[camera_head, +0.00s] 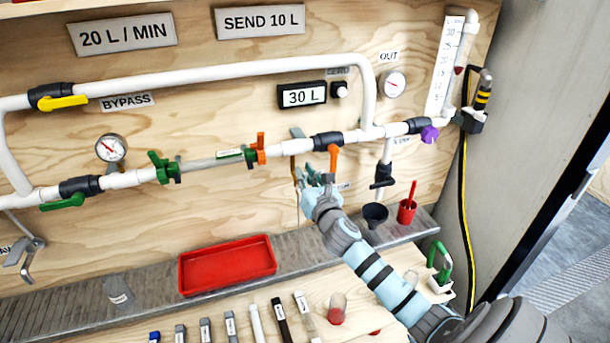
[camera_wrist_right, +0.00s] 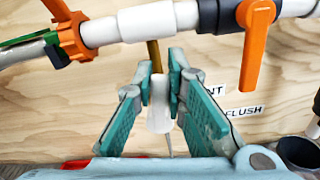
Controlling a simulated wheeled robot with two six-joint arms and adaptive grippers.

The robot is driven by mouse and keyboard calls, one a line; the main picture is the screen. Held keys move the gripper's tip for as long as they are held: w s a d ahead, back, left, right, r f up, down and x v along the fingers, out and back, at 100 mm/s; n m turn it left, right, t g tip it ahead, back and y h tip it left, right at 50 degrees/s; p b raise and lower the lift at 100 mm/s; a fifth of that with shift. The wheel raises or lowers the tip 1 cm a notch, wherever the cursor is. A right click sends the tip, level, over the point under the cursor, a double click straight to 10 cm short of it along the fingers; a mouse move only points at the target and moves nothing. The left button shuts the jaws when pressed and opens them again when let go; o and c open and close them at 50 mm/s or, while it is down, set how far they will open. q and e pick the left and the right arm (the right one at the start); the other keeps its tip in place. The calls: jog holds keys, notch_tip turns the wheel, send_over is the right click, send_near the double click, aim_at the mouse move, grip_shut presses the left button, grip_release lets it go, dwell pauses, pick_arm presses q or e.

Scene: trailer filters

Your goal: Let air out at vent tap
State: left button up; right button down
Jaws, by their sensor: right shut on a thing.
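The vent tap shows in the right wrist view as a white part (camera_wrist_right: 158,105) below a thin brass stem (camera_wrist_right: 153,52), which hangs from the white pipe. My right gripper (camera_wrist_right: 160,72) has its teal fingers on both sides of the white part and is shut on it. In the head view my right gripper (camera_head: 308,178) is just below the pipe, between the orange clamp (camera_head: 260,147) and the orange lever (camera_head: 333,158), and hides most of the tap. A label ending in "NT" (camera_wrist_right: 214,87) is partly covered by a finger. My left gripper is not in view.
The orange lever points down close to the right of my gripper. A black funnel (camera_head: 375,214) and a red cup (camera_head: 407,210) stand on the ledge to the right. A red tray (camera_head: 227,266) lies below left. The display (camera_head: 302,95) reads 30 L.

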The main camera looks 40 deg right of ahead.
jog(key=shift+d+m, duration=0.1)
jog(key=shift+m, duration=0.2)
jog(key=shift+s+d+f+m+b, duration=0.2)
jog(key=shift+d+f+m+b, duration=0.5)
jog(key=shift+m, duration=1.85)
jog(key=shift+s+d+f+m+b, duration=0.35)
jog(key=shift+f+m+b, duration=0.6)
jog(key=shift+m, duration=1.65)
jog(key=shift+s+d+f+m+b, duration=0.1)
jog(key=shift+d+f+m+b, duration=0.75)
jog(key=shift+m, duration=1.7)
jog(key=shift+a+r, duration=0.1)
jog(key=shift+a, duration=0.1)
jog(key=c, duration=1.6)
grip_release()
jog(key=shift+s, duration=0.1)
